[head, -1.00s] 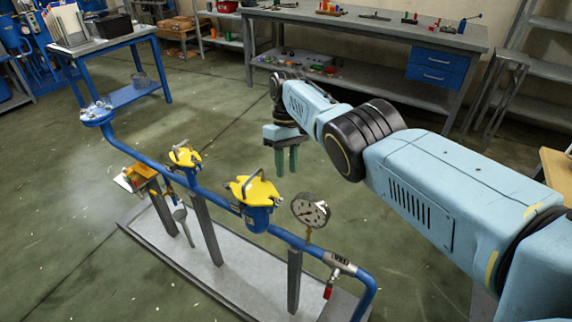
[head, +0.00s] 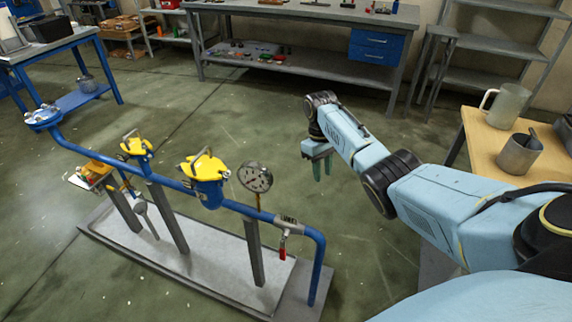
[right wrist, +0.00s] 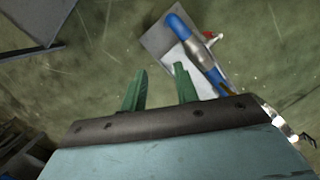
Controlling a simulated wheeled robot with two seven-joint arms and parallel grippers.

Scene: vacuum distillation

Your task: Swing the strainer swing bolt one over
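Two blue strainers with yellow lids stand on a blue pipe line: a larger one (head: 206,180) and a smaller one (head: 136,147) to its left. Each lid carries a grey handle or bolt; the separate swing bolts are too small to tell apart. My right gripper (head: 322,168) hangs in the air to the right of the larger strainer and the gauge, apart from both. Its green fingers (right wrist: 158,88) are spread and empty in the right wrist view, with the pipe's end (right wrist: 200,55) beyond them. My left gripper is not in view.
A grey base tray (head: 215,262) lies below. A wooden table (head: 484,150) with a jug (head: 505,106) and a pot (head: 520,153) stands at right.

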